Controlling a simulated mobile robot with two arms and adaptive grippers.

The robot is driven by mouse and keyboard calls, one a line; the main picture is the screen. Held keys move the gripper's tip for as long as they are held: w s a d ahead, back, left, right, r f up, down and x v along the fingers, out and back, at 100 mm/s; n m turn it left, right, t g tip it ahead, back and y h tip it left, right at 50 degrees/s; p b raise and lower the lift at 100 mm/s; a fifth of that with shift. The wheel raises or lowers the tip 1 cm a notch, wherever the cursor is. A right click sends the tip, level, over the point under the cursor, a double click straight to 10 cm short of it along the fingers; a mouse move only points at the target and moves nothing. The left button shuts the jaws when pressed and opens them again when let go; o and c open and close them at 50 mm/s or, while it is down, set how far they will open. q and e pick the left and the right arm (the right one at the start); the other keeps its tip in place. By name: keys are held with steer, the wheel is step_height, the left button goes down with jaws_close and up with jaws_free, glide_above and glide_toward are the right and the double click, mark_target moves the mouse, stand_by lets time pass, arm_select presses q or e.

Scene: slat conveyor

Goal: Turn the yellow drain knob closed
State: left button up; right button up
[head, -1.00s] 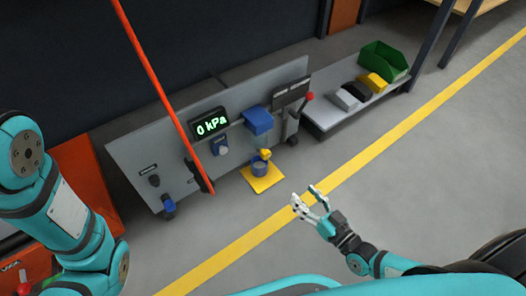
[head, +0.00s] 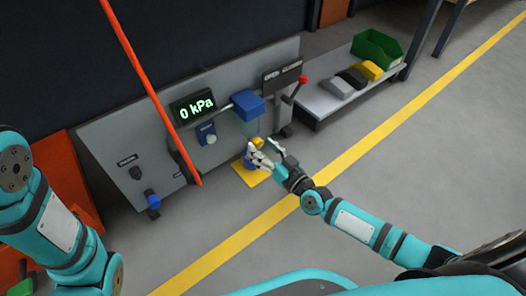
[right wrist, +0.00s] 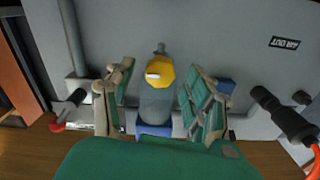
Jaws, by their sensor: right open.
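In the head view the knob (head: 258,142) is partly hidden by my right gripper (head: 268,150). In the right wrist view my right gripper (right wrist: 160,95) is open, with one finger on each side of the knob and bowl and visible gaps between them. A white mark shows on the knob's face. My left arm shows at the left edge of the head view, but its gripper is out of the picture.
A grey panel (head: 110,135) carries a display (head: 194,106) reading 0 kPa, and a red-tipped lever (head: 298,84). A yellow plate (head: 246,178) lies below the bowl. A low shelf (head: 312,107) stands right; the floor in front is clear.

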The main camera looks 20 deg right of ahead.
steer(key=shift+w, duration=0.1)
jaws_close()
stand_by(0.4)
steer(key=shift+m, duration=0.4)
steer(key=m, duration=0.2)
steer(key=shift+m+p, duration=0.35)
steer(key=shift+m, duration=0.05)
steer(key=m, duration=0.4)
steer(key=shift+m, duration=0.3)
steer(key=m, duration=1)
steer(key=shift+f+b, duration=0.1)
steer(key=shift+b, duration=0.2)
